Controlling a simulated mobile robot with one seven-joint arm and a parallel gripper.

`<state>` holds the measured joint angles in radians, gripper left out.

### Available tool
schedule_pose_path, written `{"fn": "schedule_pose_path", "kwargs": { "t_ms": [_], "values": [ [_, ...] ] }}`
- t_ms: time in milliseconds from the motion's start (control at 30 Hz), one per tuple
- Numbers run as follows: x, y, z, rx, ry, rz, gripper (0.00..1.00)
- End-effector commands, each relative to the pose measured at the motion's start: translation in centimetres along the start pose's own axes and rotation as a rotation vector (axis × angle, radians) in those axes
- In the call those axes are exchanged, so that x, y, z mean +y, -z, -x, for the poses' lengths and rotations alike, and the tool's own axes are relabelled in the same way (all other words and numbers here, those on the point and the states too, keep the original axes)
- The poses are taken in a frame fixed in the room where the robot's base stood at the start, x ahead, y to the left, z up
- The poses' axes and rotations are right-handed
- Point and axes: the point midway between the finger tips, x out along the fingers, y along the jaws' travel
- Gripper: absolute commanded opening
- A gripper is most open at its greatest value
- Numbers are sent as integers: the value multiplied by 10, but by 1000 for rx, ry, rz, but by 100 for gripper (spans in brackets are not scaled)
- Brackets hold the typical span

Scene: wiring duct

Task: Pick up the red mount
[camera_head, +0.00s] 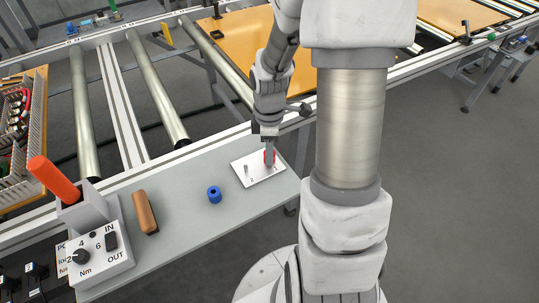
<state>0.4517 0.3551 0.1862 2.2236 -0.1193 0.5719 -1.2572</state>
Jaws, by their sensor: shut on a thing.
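The red mount (269,156) is at the right part of a small white plate (262,178) on the grey shelf. Only part of the mount shows, because my gripper (269,153) covers some of it. My gripper points down and is shut on the red mount, at or just above the plate. I cannot tell whether the mount still touches the plate.
A small metal peg (246,169) stands on the plate's left part. Metal rollers lie behind.

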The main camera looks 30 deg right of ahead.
Motion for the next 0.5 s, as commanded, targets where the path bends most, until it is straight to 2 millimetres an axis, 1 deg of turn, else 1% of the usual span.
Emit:
{"fn": "schedule_pose_path", "kwargs": {
  "t_ms": [167,267,367,467,500],
  "values": [
    [0,0,1,0,-1,0,0],
    [0,0,6,0,-1,0,0],
    [1,0,16,1,-3,0,0],
    [1,0,31,1,-4,0,0],
    [1,0,39,1,-5,-1,0]
  ]
}}
